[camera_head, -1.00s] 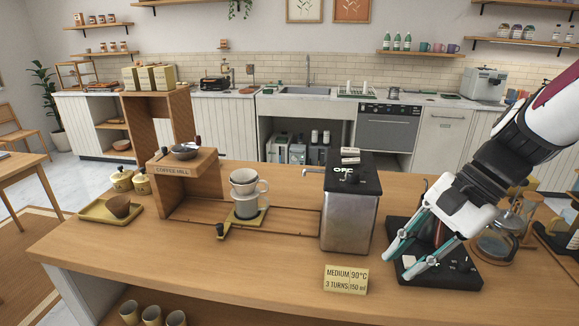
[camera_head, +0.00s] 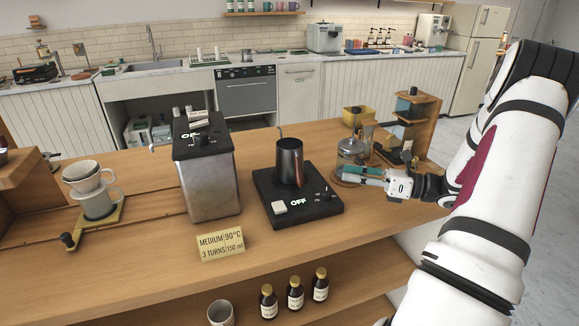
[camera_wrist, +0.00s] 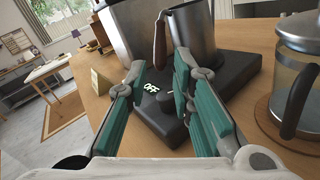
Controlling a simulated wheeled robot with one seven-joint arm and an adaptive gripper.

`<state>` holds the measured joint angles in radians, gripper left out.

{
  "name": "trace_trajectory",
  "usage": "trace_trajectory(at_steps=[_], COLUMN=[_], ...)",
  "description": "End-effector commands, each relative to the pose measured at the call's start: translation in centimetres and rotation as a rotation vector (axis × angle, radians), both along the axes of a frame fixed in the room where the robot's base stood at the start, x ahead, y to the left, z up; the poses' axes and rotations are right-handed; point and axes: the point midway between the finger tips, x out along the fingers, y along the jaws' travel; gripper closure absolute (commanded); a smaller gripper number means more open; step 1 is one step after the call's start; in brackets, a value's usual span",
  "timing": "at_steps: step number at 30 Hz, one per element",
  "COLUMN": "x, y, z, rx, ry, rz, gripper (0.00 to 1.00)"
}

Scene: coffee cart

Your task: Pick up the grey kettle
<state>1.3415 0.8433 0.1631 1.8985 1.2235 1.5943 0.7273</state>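The grey kettle (camera_head: 289,163) stands upright on a black heating base (camera_head: 322,207) marked OFF, right of the steel box in the head view. Its thin spout rises at the back left. In the wrist view the kettle (camera_wrist: 193,32) is ahead, with its brown handle (camera_wrist: 160,42) facing me. My gripper (camera_head: 345,174) is to the right of the kettle in the head view. In the wrist view my gripper (camera_wrist: 160,76) has its teal fingers spread and nothing between them. The handle lies beyond the fingertips, roughly in line with the gap, and appears untouched.
A glass pot (camera_wrist: 305,65) on a round cork mat stands close to the right in the wrist view. The steel box (camera_head: 207,175) stands left of the kettle. A small sign (camera_head: 221,245) stands at the front. A wooden stand (camera_head: 415,130) is behind my gripper.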

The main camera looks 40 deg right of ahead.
Motion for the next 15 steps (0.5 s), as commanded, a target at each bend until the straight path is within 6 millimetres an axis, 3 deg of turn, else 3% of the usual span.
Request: trace_trajectory(at_steps=[9, 15], x=[4.6, 6.1], y=[3.7, 4.9], z=[0.1, 0.1], rx=[-0.001, -0.001], ry=[0.000, 0.000], rz=[0.005, 0.003], gripper=[0.78, 0.78])
